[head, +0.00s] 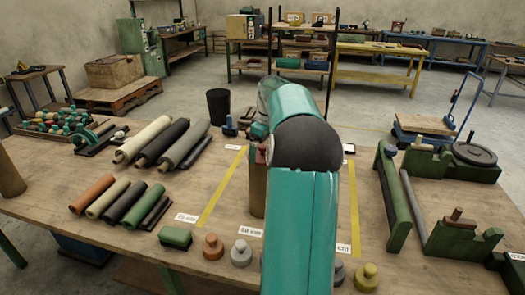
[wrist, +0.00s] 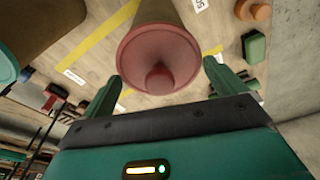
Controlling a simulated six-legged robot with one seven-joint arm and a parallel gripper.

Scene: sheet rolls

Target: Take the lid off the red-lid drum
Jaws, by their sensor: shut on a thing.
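The red-lid drum (head: 257,192) is a tall brown cylinder standing on the workbench, partly hidden behind my arm. Its red lid (wrist: 140,72), with a round knob (wrist: 159,78) in the middle, faces the wrist camera. The lid sits at the drum's end, with the brown body (wrist: 155,11) behind it; no gap shows between them. My gripper (wrist: 160,85) has one green finger on each side of the lid and is shut on it. In the head view the gripper is mostly hidden by my arm.
Dark, grey and cream rolls (head: 190,143) lie left of the drum, with smaller coloured rolls (head: 91,194) nearer. Small knobbed weights (head: 213,246) and a green block (head: 175,238) stand in front. Green fixtures (head: 462,240) fill the right side. A black bin (head: 218,106) stands behind the bench.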

